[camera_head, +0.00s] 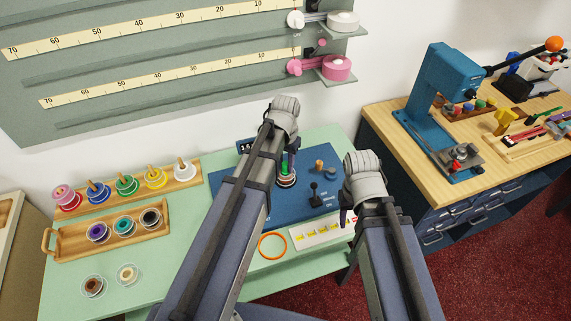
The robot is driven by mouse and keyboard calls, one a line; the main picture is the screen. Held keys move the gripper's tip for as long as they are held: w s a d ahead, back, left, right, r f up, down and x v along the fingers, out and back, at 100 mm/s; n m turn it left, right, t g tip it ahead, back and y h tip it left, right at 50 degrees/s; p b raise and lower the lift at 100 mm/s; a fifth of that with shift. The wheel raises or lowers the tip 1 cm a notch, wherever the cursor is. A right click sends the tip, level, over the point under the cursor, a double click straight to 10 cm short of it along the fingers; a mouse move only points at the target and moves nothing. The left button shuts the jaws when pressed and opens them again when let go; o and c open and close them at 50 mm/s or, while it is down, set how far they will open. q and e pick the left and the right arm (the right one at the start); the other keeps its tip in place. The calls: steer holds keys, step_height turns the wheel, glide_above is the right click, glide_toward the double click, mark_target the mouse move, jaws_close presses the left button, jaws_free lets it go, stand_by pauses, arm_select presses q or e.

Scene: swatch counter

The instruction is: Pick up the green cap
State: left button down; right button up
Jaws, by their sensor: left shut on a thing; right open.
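A green cap (284,168) shows as a narrow upright piece on the blue machine panel (228,188), above a dark round base with a pale rim. My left gripper (291,153) points down here and is shut on the cap; my own arm hides most of the fingers. I cannot tell whether the cap is clear of the base. My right gripper (345,216) is open and empty, low over the right side of the panel, with its fingers partly hidden by its wrist.
Spools of several colours stand on a wooden rack (189,176) and a wooden tray (62,247) at left. An orange ring (272,246) lies by the panel's front edge. A black lever (315,196) stands between the grippers. A wooden bench (400,139) with a blue press is at right.

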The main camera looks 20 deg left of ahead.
mark_target(285, 164)
arm_select(q)
step_height(285, 164, up, 9)
steer(key=p, duration=0.8)
steer(key=shift+r+p, duration=0.2)
steer(key=shift+p, duration=0.2)
arm_select(e)
step_height(285, 164, up, 9)
steer(key=shift+r, duration=0.2)
arm_select(q)
steer(key=shift+f, duration=0.15)
arm_select(e)
steer(key=shift+f, duration=0.1)
